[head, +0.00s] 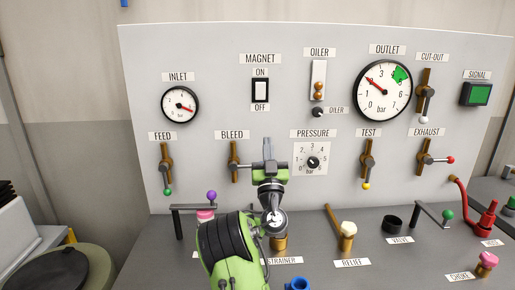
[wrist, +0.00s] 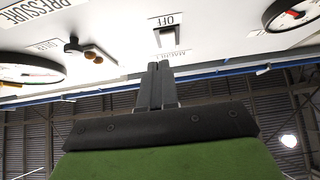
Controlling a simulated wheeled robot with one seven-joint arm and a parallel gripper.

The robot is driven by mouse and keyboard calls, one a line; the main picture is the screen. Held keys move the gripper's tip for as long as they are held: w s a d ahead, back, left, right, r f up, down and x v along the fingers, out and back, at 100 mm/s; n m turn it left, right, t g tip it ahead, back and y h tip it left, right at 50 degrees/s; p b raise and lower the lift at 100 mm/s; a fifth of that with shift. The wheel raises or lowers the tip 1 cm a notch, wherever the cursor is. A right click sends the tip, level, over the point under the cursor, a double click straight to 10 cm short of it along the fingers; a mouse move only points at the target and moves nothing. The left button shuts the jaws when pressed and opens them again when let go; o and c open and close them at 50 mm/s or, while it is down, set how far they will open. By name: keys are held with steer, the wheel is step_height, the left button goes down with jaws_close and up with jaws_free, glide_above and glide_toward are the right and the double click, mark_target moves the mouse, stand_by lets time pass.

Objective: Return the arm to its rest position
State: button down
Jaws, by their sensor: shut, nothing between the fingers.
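My gripper (head: 267,150) is in front of the panel in the head view, between the BLEED valve and the PRESSURE dial, below the magnet switch. My green and black arm reaches up to it from the bottom of the picture. In the wrist view the two dark fingers (wrist: 157,84) lie together, shut with nothing between them. They point toward the panel, with the magnet switch (wrist: 167,37) beyond them. I cannot tell how far the fingertips are from the panel.
The upright panel (head: 220,60) carries the inlet gauge (head: 180,104), outlet gauge (head: 382,89) and several levers. On the bench stand the relief valve (head: 347,236), a purple-knobbed lever (head: 211,196), a red fitting (head: 487,218) and a blue ring (head: 298,284). My arm hides part of the bench.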

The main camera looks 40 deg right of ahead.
steer(key=shift+r, duration=0.1)
steer(key=s+r+m+g+h+p, duration=0.2)
steer(key=s+r+m+g+p, duration=0.1)
steer(key=s+m+g, duration=0.75)
steer(key=s+a+f+n+y+p, duration=0.1)
steer(key=a+f+n+y, duration=0.2)
steer(key=a+y, duration=0.35)
steer(key=s+a+f+n+y+p, duration=0.1)
steer(key=a+f+n+y, duration=0.2)
steer(key=a, duration=0.6)
steer(key=s+a+f+n+y, duration=0.2)
steer(key=a+f+n+y, duration=0.15)
steer(key=a, duration=0.35)
steer(key=s+a+f+n+g+y, duration=0.2)
steer(key=s+a+n+y, duration=0.1)
steer(key=s+a, duration=0.3)
steer(key=s+a+f+n+g+y+p, duration=0.1)
steer(key=s+a+n+g+y, duration=0.1)
steer(key=s+a+n, duration=0.4)
steer(key=shift+s+a+f+y, duration=0.15)
steer(key=shift+a+f+y, duration=0.25)
steer(key=shift+a, duration=0.8)
steer(key=shift+r, duration=0.1)
